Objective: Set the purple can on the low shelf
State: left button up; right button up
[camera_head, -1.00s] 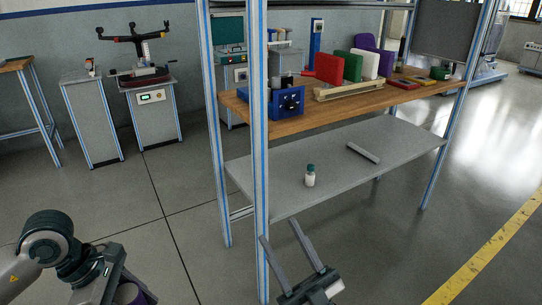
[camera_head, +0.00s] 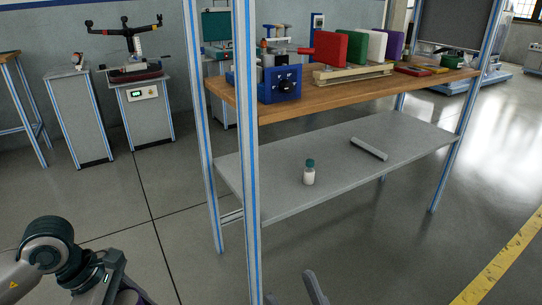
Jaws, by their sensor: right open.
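The low shelf (camera_head: 285,190) is a grey board under the wooden bench top.
A blue-striped upright post (camera_head: 246,200) stands at the shelf's near left corner, between my two grippers. The wooden bench top (camera_head: 340,99) above carries a blue device (camera_head: 280,83) and coloured blocks. Open floor lies left and right of the bench.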

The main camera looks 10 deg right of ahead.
aim_at(282, 193)
jog(key=i+l, duration=0.6)
jog(key=i, duration=0.15)
jog(key=i+l, duration=0.55)
jog(key=i, duration=0.15)
